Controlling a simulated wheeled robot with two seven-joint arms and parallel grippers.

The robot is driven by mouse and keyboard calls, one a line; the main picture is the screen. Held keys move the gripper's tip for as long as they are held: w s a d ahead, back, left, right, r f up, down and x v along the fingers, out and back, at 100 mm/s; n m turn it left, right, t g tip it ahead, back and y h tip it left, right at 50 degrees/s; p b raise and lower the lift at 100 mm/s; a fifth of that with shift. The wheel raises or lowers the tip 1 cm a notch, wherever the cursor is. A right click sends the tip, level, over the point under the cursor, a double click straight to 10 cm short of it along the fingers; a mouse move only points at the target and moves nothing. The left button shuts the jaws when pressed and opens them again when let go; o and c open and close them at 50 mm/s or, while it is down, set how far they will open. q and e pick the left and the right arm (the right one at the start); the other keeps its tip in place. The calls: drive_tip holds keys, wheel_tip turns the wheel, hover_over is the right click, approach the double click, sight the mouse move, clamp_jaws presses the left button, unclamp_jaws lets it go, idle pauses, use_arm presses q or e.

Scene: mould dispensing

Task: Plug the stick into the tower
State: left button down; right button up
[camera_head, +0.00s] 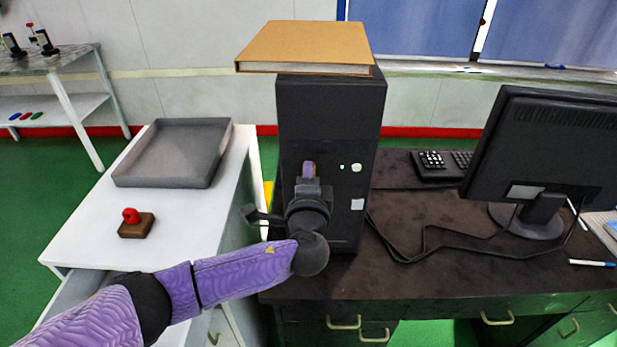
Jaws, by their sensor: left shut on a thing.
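The black computer tower (345,125) stands upright on the left part of the dark desk, its front panel facing me. It has a small green light, a round white button and a pale square on that front. My left gripper (309,182) is right in front of the panel, shut on a small purple and orange stick (308,168). The stick points at the panel, left of the green light. I cannot tell whether it touches the tower or is in a port. My right gripper is not in view.
A tan book (305,45) lies on top of the tower. A monitor (545,150), a keyboard (440,163) and loose cables (430,243) are to the right. A grey tray (175,152) and a red-handled stamp (136,223) are on the white cabinet (90,225) at left.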

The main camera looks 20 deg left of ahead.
use_arm(q)
drive_tip(key=c, duration=0.5)
unclamp_jaws()
drive_tip(key=shift+s, duration=0.15)
